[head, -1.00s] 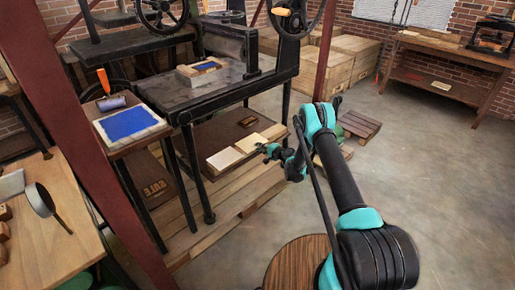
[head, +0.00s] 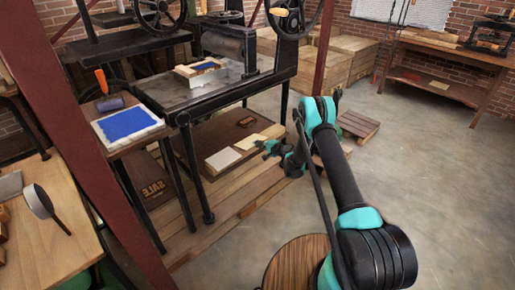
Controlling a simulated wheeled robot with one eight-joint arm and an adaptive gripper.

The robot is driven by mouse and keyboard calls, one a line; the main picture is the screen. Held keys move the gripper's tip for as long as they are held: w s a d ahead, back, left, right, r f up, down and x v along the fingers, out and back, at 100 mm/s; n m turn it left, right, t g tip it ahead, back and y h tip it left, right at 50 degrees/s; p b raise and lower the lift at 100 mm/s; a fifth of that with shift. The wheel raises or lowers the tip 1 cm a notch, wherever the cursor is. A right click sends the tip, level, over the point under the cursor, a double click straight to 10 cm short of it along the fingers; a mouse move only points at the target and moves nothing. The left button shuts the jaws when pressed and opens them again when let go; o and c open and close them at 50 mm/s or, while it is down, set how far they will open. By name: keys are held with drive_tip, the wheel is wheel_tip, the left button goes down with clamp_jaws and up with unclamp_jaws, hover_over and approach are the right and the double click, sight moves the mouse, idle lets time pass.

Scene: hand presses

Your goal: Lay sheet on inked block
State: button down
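The inked block (head: 197,68) lies on the press bed, its top blue with pale wooden edges. Two pale sheets or stacks lie on the lower shelf under the bed: a whiter one (head: 223,160) and a cream one (head: 250,142) to its right. My gripper (head: 264,149) is low, just right of the cream sheet in the picture. It is small and seen side-on, so whether its fingers are open or touch the sheet cannot be told. No sheet shows on the block.
The black press bed (head: 185,98) and its roller (head: 224,46) stand above the shelf. A blue ink slab (head: 126,124) and an orange-handled brayer (head: 107,95) sit on a side stand. A red post (head: 105,170) rises at left.

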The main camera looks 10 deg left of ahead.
drive_tip(key=shift+r, duration=0.25)
drive_tip(key=v, duration=0.7)
drive_tip(key=shift+r, duration=0.45)
drive_tip(key=shift+s+d, duration=0.1)
drive_tip(key=shift+d, duration=0.05)
